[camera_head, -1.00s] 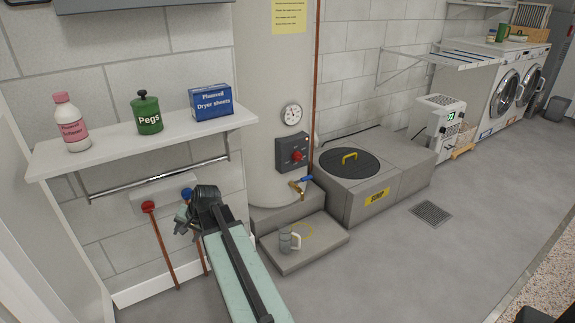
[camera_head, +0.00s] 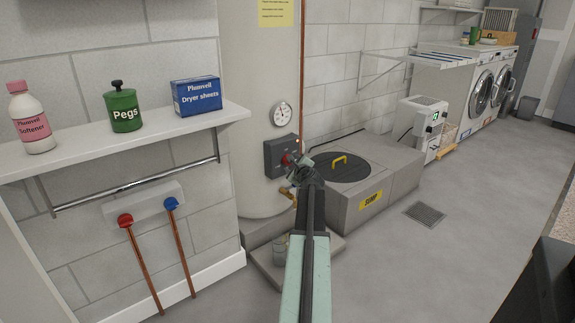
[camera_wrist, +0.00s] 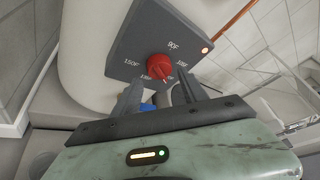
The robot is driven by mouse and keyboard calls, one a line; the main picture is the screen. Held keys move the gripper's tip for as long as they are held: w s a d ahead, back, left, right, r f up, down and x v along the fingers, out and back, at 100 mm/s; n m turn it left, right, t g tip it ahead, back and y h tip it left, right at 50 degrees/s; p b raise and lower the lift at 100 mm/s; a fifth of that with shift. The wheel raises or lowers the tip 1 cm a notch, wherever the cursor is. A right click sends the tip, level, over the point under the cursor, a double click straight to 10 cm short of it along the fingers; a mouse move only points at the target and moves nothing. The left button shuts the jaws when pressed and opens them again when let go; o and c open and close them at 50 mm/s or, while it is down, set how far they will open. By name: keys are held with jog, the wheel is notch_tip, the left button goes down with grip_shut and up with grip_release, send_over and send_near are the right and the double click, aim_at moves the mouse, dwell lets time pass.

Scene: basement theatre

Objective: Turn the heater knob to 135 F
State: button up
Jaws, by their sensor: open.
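The heater's red knob (camera_wrist: 160,68) sits on a dark grey control box (camera_wrist: 150,40) fixed to the tank (camera_wrist: 90,50). Printed labels ring the knob; 90F and 150F can be read, the others are partly hidden or too small. The knob's exact pointer setting is unclear. In the wrist view my gripper (camera_wrist: 161,92) is open, its two dark fingers reaching toward the box on either side below the knob, not closed on it. In the head view my gripper (camera_head: 302,168) is just right of the control box (camera_head: 281,157) and partly covers the knob.
A brass valve (camera_head: 286,192) is below the box, partly behind my arm. A mug (camera_head: 280,247) stands on the low slab. The sump cover (camera_head: 340,167) is to the right. A shelf (camera_head: 110,140) with a bottle, peg tin and box is left.

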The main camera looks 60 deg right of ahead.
jog(key=b+x, duration=0.1)
jog(key=x, duration=0.4)
jog(key=c, duration=0.9)
jog(key=shift+w+a, duration=0.1)
jog(key=shift+a, duration=0.1)
jog(key=shift+c, duration=0.9)
jog(key=shift+d, duration=0.15)
jog(key=shift+r+p, duration=0.1)
jog(key=shift+p, duration=0.25)
